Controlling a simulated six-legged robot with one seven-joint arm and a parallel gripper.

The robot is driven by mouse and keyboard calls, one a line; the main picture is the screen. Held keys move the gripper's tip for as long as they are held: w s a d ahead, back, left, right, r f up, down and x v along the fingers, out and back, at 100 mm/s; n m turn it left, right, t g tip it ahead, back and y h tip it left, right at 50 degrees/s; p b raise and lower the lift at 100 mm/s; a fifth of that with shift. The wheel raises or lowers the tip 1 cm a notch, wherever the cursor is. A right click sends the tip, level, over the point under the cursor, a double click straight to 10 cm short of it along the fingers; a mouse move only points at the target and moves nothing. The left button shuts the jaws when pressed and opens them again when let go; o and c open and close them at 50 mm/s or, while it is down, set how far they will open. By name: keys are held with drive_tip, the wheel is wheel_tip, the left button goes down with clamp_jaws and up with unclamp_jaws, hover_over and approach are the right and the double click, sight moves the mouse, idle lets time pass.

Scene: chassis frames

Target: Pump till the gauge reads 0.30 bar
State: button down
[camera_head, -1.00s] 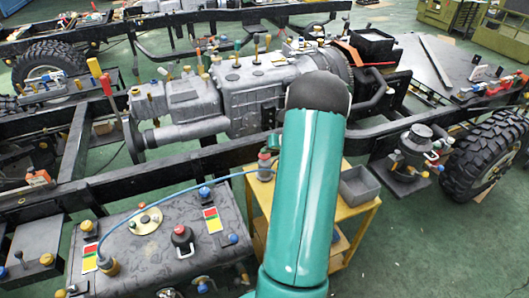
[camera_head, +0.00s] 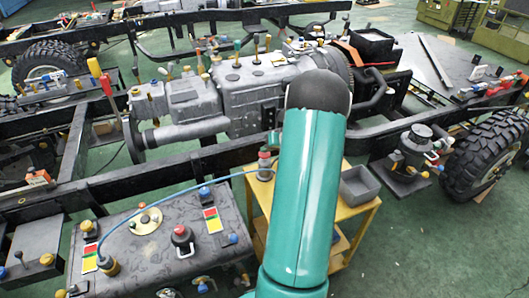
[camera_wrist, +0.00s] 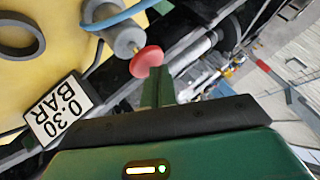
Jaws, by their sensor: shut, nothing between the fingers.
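The pump (camera_wrist: 115,32) is a grey cylinder with a short brass-coloured rod and a round red knob (camera_wrist: 147,61) in the wrist view. My gripper (camera_wrist: 158,82) is shut and empty, its green fingertips right by the red knob; I cannot tell whether they touch it. A white plate (camera_wrist: 62,110) reading "0.30 BAR" lies beside the pump. A blue hose (camera_wrist: 112,19) crosses the pump. In the head view the pump (camera_head: 264,164) stands on a yellow cart (camera_head: 354,222), partly behind my arm, and the gripper is hidden. I cannot make out a gauge needle or reading.
The blue hose (camera_head: 178,186) runs from the pump to a dark tank (camera_head: 150,247) with several fittings at lower left. A grey bin (camera_head: 360,184) sits on the cart. The black chassis frame (camera_head: 150,178) with the engine lies behind. Green floor (camera_head: 410,240) is open at lower right.

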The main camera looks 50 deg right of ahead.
sight(267, 154)
drive_tip(key=shift+r, duration=0.9)
drive_tip(key=shift+r, duration=2.55)
